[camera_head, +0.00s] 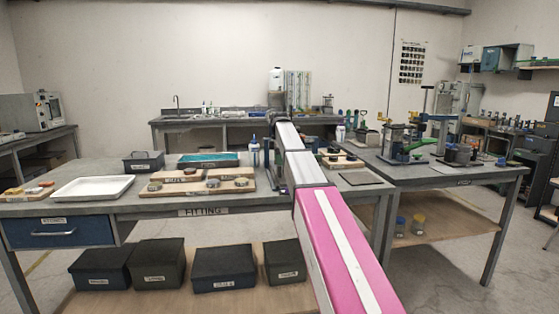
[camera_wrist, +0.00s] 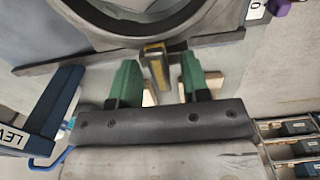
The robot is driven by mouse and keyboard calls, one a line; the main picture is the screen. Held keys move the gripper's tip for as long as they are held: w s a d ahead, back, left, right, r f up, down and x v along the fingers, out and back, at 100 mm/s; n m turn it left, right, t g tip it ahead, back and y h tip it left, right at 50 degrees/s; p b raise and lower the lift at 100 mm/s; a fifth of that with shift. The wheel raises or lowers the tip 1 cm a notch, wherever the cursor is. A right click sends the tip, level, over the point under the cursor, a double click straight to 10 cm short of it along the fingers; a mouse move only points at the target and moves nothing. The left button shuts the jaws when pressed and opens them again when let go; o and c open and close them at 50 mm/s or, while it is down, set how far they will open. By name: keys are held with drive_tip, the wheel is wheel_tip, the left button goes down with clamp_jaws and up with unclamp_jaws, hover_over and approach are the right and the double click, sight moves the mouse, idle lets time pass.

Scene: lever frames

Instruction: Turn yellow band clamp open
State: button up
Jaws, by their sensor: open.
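In the wrist view, a short yellow handle with dark edges (camera_wrist: 154,62) hangs below a large dark grey ring (camera_wrist: 60,40) that fills the top of the picture. My gripper (camera_wrist: 159,77) has two green fingers, set apart and open. The yellow handle shows in the gap between them, with space visible on both sides. I cannot tell how deep it sits between the fingers. In the head view my arm hides my gripper, and I cannot make out the yellow handle there.
In the head view, the fitting bench (camera_head: 270,208) bears a white tray (camera_head: 92,188) and wooden boards (camera_head: 205,188).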

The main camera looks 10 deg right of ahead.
clamp_jaws()
